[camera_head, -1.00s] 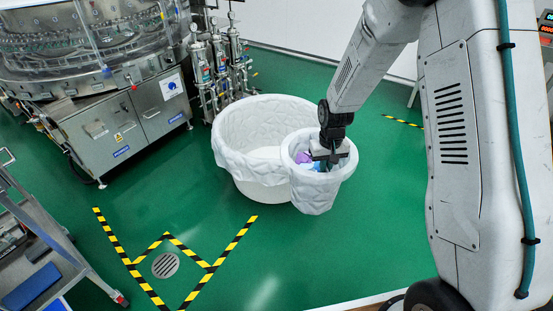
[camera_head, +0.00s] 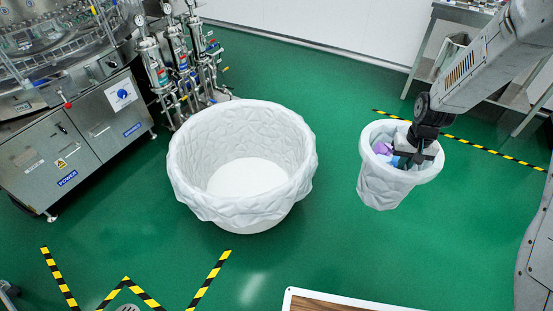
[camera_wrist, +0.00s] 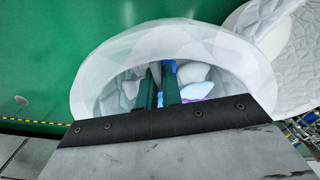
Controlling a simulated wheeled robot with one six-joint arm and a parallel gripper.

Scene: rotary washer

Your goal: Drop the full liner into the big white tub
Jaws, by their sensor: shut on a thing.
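The full liner (camera_head: 378,188) is a small white bag-like bin with purple, blue and pale items inside. In the head view it hangs at the right, apart from the tub. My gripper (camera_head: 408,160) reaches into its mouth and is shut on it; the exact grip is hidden. In the wrist view the liner's rim (camera_wrist: 100,85) surrounds my fingers (camera_wrist: 158,88). The big white tub (camera_head: 185,185) stands left of the liner, with a quilted white lining and a bare white bottom. Its edge also shows in the wrist view (camera_wrist: 290,70).
A steel rotary washer (camera_head: 85,125) stands at the left, with pipes and gauges (camera_head: 180,70) behind the tub. A steel table (camera_head: 440,45) is at the back right. Green floor lies clear between tub and liner. A wooden-topped edge (camera_head: 330,304) shows at the bottom.

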